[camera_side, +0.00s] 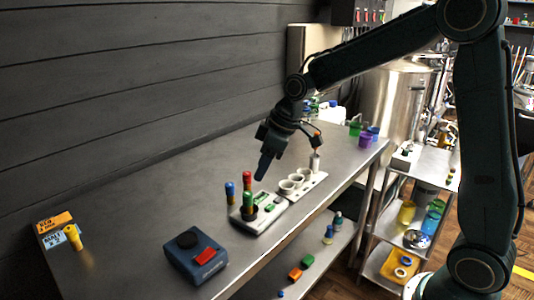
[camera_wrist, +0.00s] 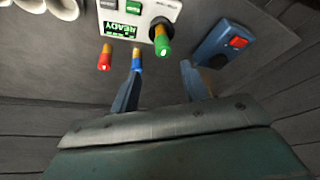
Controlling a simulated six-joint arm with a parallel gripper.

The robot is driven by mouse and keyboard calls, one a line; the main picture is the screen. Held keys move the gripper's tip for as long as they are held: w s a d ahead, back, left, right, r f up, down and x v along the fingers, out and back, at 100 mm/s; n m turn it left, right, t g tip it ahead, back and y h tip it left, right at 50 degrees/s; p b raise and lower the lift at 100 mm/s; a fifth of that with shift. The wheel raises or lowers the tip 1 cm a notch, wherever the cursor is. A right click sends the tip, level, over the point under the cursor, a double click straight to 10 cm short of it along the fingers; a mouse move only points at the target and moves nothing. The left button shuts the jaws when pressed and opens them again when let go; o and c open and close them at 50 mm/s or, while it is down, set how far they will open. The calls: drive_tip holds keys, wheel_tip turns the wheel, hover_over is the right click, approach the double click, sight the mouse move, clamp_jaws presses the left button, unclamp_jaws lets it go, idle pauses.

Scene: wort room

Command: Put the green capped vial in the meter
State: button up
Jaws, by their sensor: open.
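The green capped vial (camera_wrist: 163,46) stands upright with its lower end in the dark round socket of the white meter (camera_wrist: 139,12). In the side view the green vial (camera_side: 248,202) stands at the left part of the meter (camera_side: 262,221). The meter's screen (camera_wrist: 120,30) reads READY. A red capped vial (camera_wrist: 104,58) and a blue capped vial (camera_wrist: 137,64) stand close beside the meter. In the side view my gripper (camera_side: 264,169) hangs above and behind the meter.
A blue box with a red button (camera_side: 197,257) sits left of the meter. White cups (camera_side: 289,185) stand to its right. A yellow object (camera_side: 73,237) and an orange box (camera_side: 54,222) are at the far left. The table's back left is clear.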

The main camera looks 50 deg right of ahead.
drive_tip(key=shift+r, duration=0.1)
drive_tip(key=s+r+m+t+h, duration=0.1)
drive_tip(key=s+r+m, duration=0.2)
drive_tip(key=s, duration=1.1)
drive_tip(key=s+d+r+m+t+h, duration=0.1)
drive_tip(key=s+r+m, duration=0.2)
drive_tip(key=s, duration=1)
drive_tip(key=shift+s+d+r+m, duration=0.2)
drive_tip(key=shift+s+r+m, duration=0.2)
drive_tip(key=shift+r, duration=0.3)
drive_tip(key=shift+w, duration=0.1)
drive_tip(key=shift+c, duration=0.5)
